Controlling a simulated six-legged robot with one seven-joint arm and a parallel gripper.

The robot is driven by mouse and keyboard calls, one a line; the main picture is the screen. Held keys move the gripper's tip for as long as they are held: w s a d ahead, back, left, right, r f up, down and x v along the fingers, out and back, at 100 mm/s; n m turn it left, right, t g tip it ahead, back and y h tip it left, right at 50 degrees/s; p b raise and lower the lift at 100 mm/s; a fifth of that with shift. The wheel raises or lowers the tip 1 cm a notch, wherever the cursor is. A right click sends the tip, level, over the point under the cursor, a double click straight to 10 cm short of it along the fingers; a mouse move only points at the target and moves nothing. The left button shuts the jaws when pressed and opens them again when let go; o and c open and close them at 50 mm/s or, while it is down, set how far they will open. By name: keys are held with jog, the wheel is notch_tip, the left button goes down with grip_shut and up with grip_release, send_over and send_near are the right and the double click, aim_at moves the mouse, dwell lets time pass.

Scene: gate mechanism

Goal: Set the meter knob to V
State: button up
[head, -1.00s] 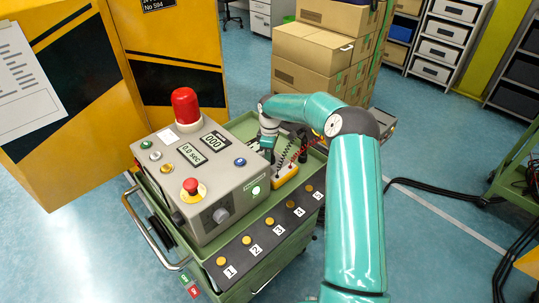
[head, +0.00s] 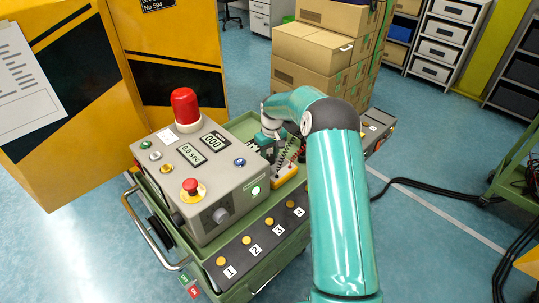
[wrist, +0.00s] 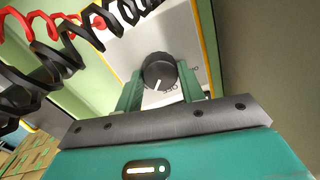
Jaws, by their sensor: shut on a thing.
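The yellow-edged meter (head: 284,178) lies on the green cart, partly hidden by my wrist in the head view. In the wrist view its pale face (wrist: 183,38) carries a round black knob (wrist: 158,70) with a white pointer line. The pointer aims toward the bottom of the picture, slightly left, beside a partly covered "OFF" mark. No V mark is readable. My gripper (wrist: 160,76) is shut on the knob, with one teal finger on each side. In the head view my gripper is too small to show its grip.
A grey control box (head: 205,165) with a red lamp (head: 185,106) stands just left of the meter. Numbered yellow buttons (head: 245,240) line the cart's front. Coiled red and black leads (wrist: 70,45) run close to my gripper. Cardboard boxes (head: 320,55) stand behind.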

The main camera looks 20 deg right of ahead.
aim_at(272, 156)
jog(key=shift+m, duration=1.6)
jog(key=o, duration=1)
jog(key=shift+c, duration=0.2)
notch_tip(272, 156, up, 14)
jog(key=shift+d, duration=0.45)
jog(key=shift+f, duration=0.1)
